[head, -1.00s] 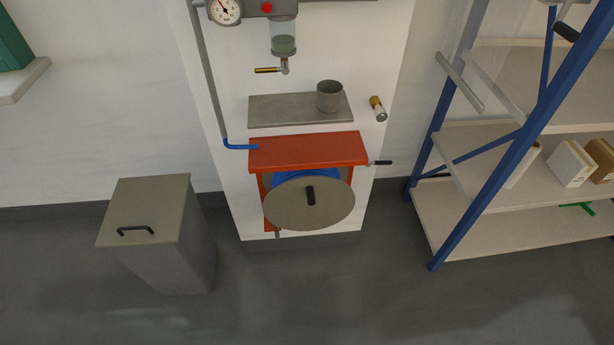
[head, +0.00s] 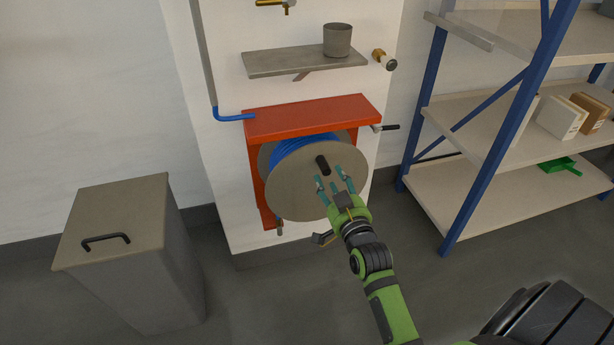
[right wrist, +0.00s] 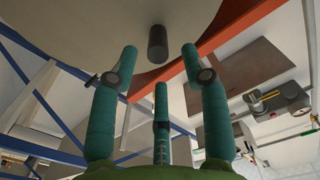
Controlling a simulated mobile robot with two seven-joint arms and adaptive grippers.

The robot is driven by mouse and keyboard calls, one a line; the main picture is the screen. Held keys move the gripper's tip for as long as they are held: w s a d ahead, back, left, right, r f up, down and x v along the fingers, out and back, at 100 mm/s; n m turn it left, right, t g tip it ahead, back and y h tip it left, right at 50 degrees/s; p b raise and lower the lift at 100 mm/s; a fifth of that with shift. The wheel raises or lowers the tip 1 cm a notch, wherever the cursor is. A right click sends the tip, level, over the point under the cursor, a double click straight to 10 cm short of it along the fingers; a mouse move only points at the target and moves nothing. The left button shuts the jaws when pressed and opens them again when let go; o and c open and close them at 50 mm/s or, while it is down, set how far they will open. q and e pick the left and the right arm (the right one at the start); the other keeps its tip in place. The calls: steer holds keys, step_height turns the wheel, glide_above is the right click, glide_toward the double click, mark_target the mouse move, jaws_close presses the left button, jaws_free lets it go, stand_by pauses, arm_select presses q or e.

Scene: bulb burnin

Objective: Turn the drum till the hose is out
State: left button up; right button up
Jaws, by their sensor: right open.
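The hose drum has a round grey-brown front disc (head: 296,188) and hangs under a red housing (head: 310,117) on the white wall panel. A dark handle (head: 322,165) sticks out of the disc's face, right of its middle. Blue hose (head: 304,146) is wound on the drum behind the disc. My right gripper (head: 334,181) is in front of the disc, just below the handle. Its teal fingers are open and empty. In the right wrist view the handle (right wrist: 157,42) is beyond the fingertips (right wrist: 158,68), apart from them. My left gripper is not in view.
A grey bin (head: 125,205) with a black handle stands at left. A blue-framed shelf (head: 480,195) with boxes stands at right. Above the housing is a grey ledge (head: 280,64) with a cup (head: 337,40). A small crank (head: 385,128) sticks out right of the housing.

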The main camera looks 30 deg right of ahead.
mark_target(327, 173)
steer(key=b+x, duration=0.1)
steer(key=x, duration=0.4)
steer(key=shift+w+d, duration=0.1)
steer(key=shift+d, duration=0.05)
steer(key=shift+w+d, duration=0.1)
steer(key=shift+w, duration=0.45)
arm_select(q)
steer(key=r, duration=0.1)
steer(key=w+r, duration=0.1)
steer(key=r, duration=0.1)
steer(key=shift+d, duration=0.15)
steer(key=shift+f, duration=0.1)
arm_select(e)
jaws_close()
